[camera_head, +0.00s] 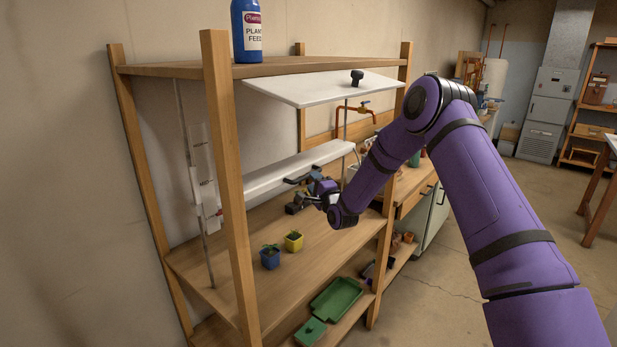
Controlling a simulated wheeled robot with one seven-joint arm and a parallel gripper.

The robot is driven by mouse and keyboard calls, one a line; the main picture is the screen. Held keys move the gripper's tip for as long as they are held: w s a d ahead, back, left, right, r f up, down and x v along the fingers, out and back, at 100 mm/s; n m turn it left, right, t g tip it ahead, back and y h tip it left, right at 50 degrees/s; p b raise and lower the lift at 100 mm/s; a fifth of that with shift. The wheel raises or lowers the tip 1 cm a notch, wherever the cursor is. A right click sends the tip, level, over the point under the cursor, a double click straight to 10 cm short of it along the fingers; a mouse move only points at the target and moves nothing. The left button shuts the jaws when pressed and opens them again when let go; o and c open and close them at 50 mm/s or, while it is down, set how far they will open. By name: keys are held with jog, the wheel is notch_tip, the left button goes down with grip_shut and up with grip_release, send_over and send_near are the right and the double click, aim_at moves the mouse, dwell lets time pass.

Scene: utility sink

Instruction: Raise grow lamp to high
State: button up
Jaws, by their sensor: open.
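The grow lamp (290,170) is a long white bar hung level across the wooden rack, between the top board and the planted shelf.
A blue pot (270,258) and a yellow pot (293,241) with seedlings stand on the shelf below. A tilted white panel (325,88) with a black knob is above the lamp. A plant feed bottle (246,32) stands on top. Rack posts (232,200) flank the opening.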

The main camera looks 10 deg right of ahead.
aim_at(298, 169)
jog(key=shift+x, duration=2.3)
grip_shut()
